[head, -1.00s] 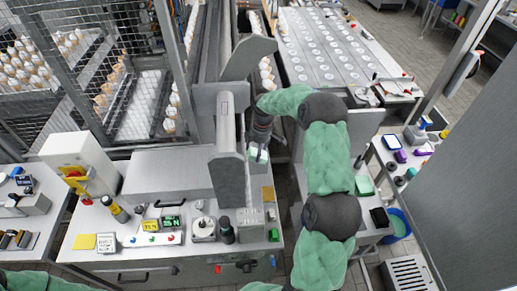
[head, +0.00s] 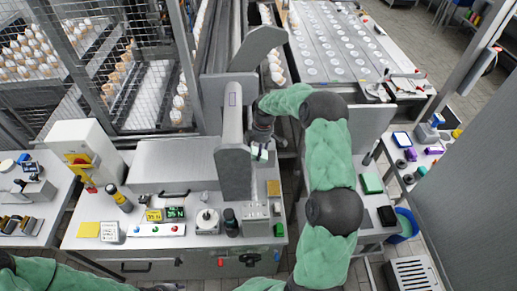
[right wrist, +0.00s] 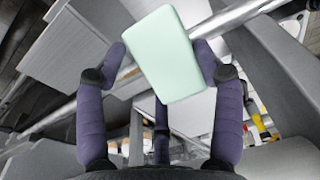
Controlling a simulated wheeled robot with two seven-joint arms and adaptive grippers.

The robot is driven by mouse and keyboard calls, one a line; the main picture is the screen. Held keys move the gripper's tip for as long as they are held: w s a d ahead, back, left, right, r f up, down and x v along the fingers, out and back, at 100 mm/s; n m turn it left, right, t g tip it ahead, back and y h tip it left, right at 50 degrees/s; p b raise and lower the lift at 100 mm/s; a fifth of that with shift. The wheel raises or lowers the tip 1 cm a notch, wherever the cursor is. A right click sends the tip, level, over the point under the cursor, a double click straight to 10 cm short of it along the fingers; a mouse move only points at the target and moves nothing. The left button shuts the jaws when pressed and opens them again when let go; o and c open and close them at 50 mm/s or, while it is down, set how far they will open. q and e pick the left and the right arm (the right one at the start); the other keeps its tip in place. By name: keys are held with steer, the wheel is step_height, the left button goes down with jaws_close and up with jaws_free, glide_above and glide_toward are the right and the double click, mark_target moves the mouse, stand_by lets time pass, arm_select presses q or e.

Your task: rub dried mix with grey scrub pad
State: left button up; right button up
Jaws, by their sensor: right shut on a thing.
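My right gripper (head: 260,151) is shut on a pale mint-coloured pad (right wrist: 165,53), which looks more green than grey. In the right wrist view the pad sits tilted between the purple fingers (right wrist: 160,60). In the head view the pad (head: 259,153) is small and partly covered by the gripper. It is close to the right side of a tall grey upright housing (head: 233,150); I cannot tell whether it touches. I cannot make out the dried mix. My left sleeve crosses the bottom left corner of the head view; the left gripper does not show.
A mesh cage (head: 100,60) stands behind. A side cart (head: 423,165) with a blue bucket (head: 404,224) below it is at right.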

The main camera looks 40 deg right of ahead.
steer(key=shift+w+a+f+b, duration=0.2)
steer(key=shift+a+f+b, duration=0.2)
steer(key=shift+f, duration=0.25)
stand_by(0.4)
steer(key=shift+w+d+f+b, duration=0.1)
steer(key=shift+w+d+b, duration=0.15)
steer(key=shift+w+d, duration=1)
steer(key=shift+w+d+r+b, duration=0.15)
steer(key=shift+w+d, duration=0.55)
steer(key=shift+w, duration=1.1)
steer(key=shift+w+d+f+b, duration=0.15)
steer(key=shift+w+d+b, duration=0.15)
steer(key=shift+w+d, duration=0.95)
steer(key=shift+w+a+f, duration=0.1)
steer(key=shift+w+a, duration=0.15)
steer(key=shift+a, duration=0.1)
steer(key=s+a, duration=0.4)
steer(key=s, duration=0.2)
steer(key=shift+b, duration=0.4)
steer(key=shift+s+a, duration=0.45)
steer(key=shift+s, duration=0.35)
steer(key=shift+s+a, duration=0.4)
steer(key=shift+s, duration=0.35)
steer(key=shift+r, duration=0.2)
